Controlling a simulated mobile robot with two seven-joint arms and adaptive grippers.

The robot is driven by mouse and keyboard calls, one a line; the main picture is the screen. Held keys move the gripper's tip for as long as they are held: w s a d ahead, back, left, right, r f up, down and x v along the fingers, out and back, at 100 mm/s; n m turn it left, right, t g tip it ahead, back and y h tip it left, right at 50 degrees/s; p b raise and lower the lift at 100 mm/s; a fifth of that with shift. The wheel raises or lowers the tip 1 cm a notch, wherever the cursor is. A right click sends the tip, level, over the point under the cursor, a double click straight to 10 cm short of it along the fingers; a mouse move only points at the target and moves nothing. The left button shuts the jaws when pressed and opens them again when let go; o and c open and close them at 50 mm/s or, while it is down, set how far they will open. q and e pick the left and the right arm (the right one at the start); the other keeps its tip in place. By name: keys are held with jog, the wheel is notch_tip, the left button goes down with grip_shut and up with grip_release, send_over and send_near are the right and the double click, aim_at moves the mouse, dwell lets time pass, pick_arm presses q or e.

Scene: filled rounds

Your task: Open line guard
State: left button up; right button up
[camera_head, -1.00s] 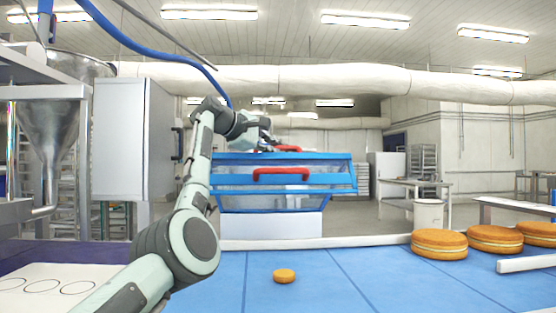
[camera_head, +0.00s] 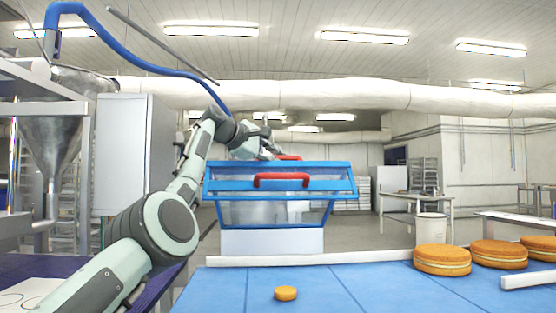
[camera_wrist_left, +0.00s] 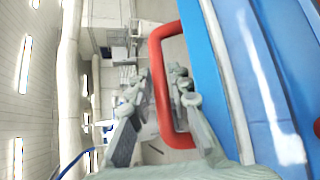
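The line guard (camera_head: 342,183) is a clear box with a blue frame over the line in the middle of the head view. A red handle (camera_head: 281,180) is on its front, and a second red handle (camera_head: 289,158) shows at its far top edge. My left gripper (camera_head: 272,151) is at that far handle. In the left wrist view, the fingers of my left gripper (camera_wrist_left: 161,76) are apart, one on each side of the red handle bar (camera_wrist_left: 160,55). I cannot tell whether they touch it. My right gripper is not in view.
A blue belt (camera_head: 350,290) lies in front, with a small round cake (camera_head: 285,293) on it. Several larger filled rounds (camera_head: 442,260) sit at the right. A grey cabinet (camera_head: 130,150) and a steel hopper (camera_head: 48,145) stand at the left.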

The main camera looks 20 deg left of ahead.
pick_arm(q)
jog(key=shift+o, duration=1)
jog(key=v, duration=1.2)
jog(key=shift+c, duration=0.4)
